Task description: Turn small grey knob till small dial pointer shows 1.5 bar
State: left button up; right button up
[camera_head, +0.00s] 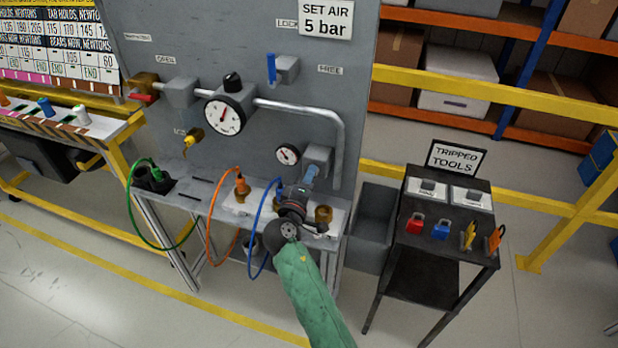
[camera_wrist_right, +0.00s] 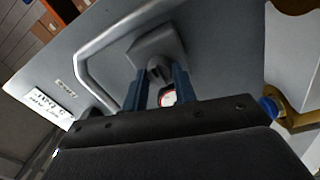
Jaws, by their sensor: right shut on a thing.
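The small dial (camera_head: 287,154) is a white round gauge on the grey panel; its pointer is too small to read. A grey regulator block (camera_head: 318,155) is to its right, and the small grey knob beneath it is mostly hidden by my fingers in the head view. My right gripper (camera_head: 309,174) reaches up from below to that knob. In the right wrist view, the blue fingers of the right gripper (camera_wrist_right: 159,78) stand on both sides of the small grey knob (camera_wrist_right: 157,70), shut on it. Part of the small dial (camera_wrist_right: 168,97) shows between the fingers. My left gripper is out of view.
A large dial (camera_head: 224,116) and a bent grey pipe (camera_head: 338,118) are on the panel. Orange (camera_head: 208,222) and blue (camera_head: 254,228) hoses hang close to my right gripper. A dark tool cart (camera_head: 426,262) stands to the right.

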jog(key=shift+r, duration=0.1)
jog(key=o, duration=1)
jog(key=shift+a, duration=0.1)
jog(key=shift+c, duration=0.2)
jog(key=shift+s, duration=0.1)
pick_arm(q)
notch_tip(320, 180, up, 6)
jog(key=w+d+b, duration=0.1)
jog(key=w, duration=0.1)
jog(key=shift+b, duration=0.3)
pick_arm(e)
jog(key=v, duration=0.7)
jog(key=shift+s, duration=0.25)
